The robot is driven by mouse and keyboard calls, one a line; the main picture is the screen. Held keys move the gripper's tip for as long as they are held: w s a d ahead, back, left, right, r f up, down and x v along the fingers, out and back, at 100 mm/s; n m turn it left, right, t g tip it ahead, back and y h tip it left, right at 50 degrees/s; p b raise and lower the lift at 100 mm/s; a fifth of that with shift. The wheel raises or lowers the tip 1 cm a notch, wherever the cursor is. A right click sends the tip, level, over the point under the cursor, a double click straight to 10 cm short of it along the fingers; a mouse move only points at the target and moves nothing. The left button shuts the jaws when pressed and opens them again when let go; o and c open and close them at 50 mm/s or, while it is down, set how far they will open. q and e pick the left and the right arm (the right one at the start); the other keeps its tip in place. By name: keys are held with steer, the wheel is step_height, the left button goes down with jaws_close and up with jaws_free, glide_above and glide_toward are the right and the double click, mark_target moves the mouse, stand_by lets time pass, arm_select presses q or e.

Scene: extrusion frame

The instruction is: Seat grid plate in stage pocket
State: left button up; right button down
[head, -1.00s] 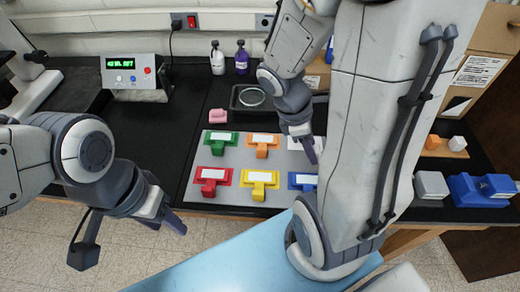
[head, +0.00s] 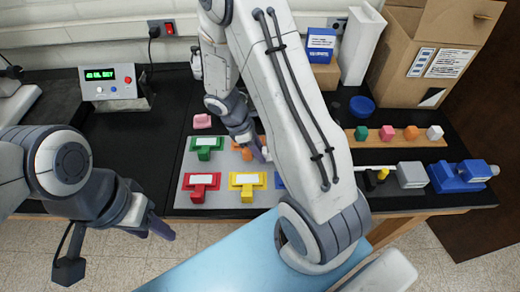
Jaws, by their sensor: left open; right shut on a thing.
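My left gripper (head: 152,228) is open and empty, low at the left in front of the bench edge. My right gripper (head: 260,154) points down over the grey board (head: 222,172), beside the orange block. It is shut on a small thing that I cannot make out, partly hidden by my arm. On the board sit green (head: 204,153), red (head: 199,192) and yellow (head: 247,193) blocks with white label plates. A blue one (head: 279,181) is mostly hidden. I cannot pick out the grid plate or the stage pocket for certain.
A display box (head: 110,82) stands at the back left and a pink block (head: 202,121) behind the board. At right are a wooden strip (head: 395,137) with coloured pieces, a grey block (head: 411,175), a blue vise-like device (head: 462,175) and a cardboard box (head: 430,50). Black bench shows left of the board.

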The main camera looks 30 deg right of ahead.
steer(key=shift+f, duration=0.2)
steer(key=c, duration=0.5)
jaws_free()
